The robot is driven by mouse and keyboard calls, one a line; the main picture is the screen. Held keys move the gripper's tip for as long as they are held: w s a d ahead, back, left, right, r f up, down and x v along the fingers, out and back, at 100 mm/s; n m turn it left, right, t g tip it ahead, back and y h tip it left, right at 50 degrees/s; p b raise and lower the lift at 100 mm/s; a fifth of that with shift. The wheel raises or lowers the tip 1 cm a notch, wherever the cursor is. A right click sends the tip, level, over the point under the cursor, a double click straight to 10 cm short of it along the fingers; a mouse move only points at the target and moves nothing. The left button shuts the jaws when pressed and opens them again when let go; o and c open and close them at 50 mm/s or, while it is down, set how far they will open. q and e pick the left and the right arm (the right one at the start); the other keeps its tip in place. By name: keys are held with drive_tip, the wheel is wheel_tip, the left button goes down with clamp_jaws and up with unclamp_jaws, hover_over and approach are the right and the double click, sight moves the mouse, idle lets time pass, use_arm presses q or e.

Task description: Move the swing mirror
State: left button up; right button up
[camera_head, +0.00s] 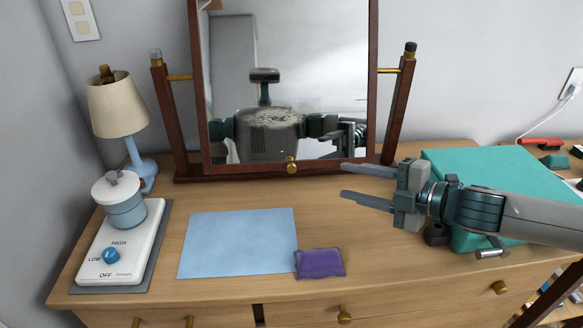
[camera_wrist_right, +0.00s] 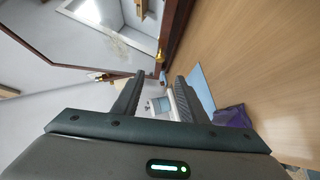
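The swing mirror (camera_head: 290,60) stands upright at the back of the wooden dresser, its dark wood frame held between two posts on brass pivots. A small brass knob (camera_head: 291,167) sits on its lower rail, and my robot's reflection shows in the glass. My right gripper (camera_head: 342,182) is open and empty, in front of the mirror's lower right and apart from it. In the right wrist view the open fingers (camera_wrist_right: 155,95) show with nothing between them, and the mirror frame (camera_wrist_right: 175,25) lies beyond. My left gripper itself is not in view.
A lamp (camera_head: 118,105), a white dial device with a small pot (camera_head: 125,210) and a blue sheet (camera_head: 238,242) lie left of centre. A purple pouch (camera_head: 320,263) lies near the front edge. A teal box (camera_head: 500,170) stands right, behind my right arm. Bare wood lies before the mirror.

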sight(295, 169)
drive_tip(key=p+x, duration=0.1)
drive_tip(key=x, duration=1.6)
drive_tip(key=shift+w+a+f, duration=0.1)
drive_tip(key=shift+w+f, duration=0.05)
drive_tip(key=shift+f, duration=0.05)
clamp_jaws()
